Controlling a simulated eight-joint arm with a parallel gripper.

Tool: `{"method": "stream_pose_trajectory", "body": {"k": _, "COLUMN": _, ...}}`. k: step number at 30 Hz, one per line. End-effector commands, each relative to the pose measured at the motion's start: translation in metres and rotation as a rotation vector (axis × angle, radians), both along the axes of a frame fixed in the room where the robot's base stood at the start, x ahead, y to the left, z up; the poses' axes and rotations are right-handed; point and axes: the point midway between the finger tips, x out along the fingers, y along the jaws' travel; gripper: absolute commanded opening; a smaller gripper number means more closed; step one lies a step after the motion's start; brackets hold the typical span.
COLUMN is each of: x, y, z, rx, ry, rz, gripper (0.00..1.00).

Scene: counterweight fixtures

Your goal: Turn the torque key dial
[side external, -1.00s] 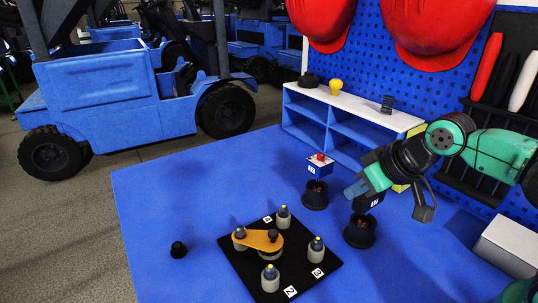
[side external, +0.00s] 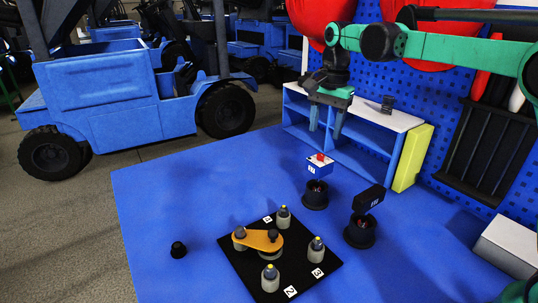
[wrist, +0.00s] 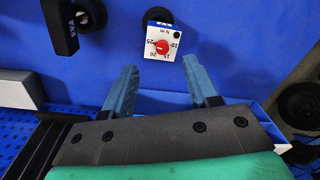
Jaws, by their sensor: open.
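The torque key dial is a red knob (wrist: 162,47) on a white face with numbers and "N m", on a small blue-and-white block (side external: 319,165). The block stands on a round black base (side external: 315,195) on the blue table. In the wrist view the knob lies just beyond and between my fingertips, not touched. My gripper (side external: 327,125) is open and empty, fingers pointing down, above and behind the block in the side view. Its two blue-grey fingers also show in the wrist view (wrist: 163,78).
A black block (side external: 368,198) stands on another black base to the right. A black plate (side external: 240,268) with an orange arm (side external: 262,240) and several grey posts lies in front. A blue shelf (side external: 355,150) stands behind my gripper.

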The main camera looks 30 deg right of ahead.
Motion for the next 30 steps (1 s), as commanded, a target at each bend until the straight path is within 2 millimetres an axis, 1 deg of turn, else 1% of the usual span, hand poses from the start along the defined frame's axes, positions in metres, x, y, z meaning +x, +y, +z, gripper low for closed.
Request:
{"method": "stream_pose_trajectory", "body": {"k": 1, "x": 0.003, "y": -0.003, "z": -0.002, "rx": 0.004, "ry": 0.014, "rz": -0.031, "gripper": 0.53}}
{"method": "stream_pose_trajectory", "body": {"k": 5, "x": 0.006, "y": -0.005, "z": -0.008, "rx": 0.009, "ry": 0.032, "rz": -0.07, "gripper": 0.53}}
{"method": "stream_pose_trajectory", "body": {"k": 8, "x": 0.007, "y": -0.005, "z": -0.017, "rx": 0.009, "ry": 0.033, "rz": -0.072, "gripper": 0.53}}
{"method": "stream_pose_trajectory", "body": {"k": 15, "x": 0.007, "y": -0.004, "z": -0.048, "rx": 0.008, "ry": 0.033, "rz": -0.069, "gripper": 0.53}}
{"method": "stream_pose_trajectory", "body": {"k": 18, "x": 0.007, "y": -0.004, "z": -0.056, "rx": 0.007, "ry": 0.031, "rz": -0.068, "gripper": 0.53}}
{"method": "stream_pose_trajectory", "body": {"k": 21, "x": 0.007, "y": -0.004, "z": -0.06, "rx": 0.007, "ry": 0.031, "rz": -0.068, "gripper": 0.53}}
{"method": "stream_pose_trajectory", "body": {"k": 27, "x": 0.007, "y": -0.004, "z": -0.06, "rx": 0.007, "ry": 0.031, "rz": -0.068, "gripper": 0.53}}
{"method": "stream_pose_trajectory", "body": {"k": 28, "x": 0.007, "y": -0.004, "z": -0.06, "rx": 0.007, "ry": 0.031, "rz": -0.068, "gripper": 0.51}}
{"method": "stream_pose_trajectory", "body": {"k": 29, "x": 0.007, "y": -0.004, "z": -0.06, "rx": 0.007, "ry": 0.031, "rz": -0.068, "gripper": 0.42}}
{"method": "stream_pose_trajectory", "body": {"k": 30, "x": 0.007, "y": -0.004, "z": -0.06, "rx": 0.007, "ry": 0.031, "rz": -0.067, "gripper": 0.31}}
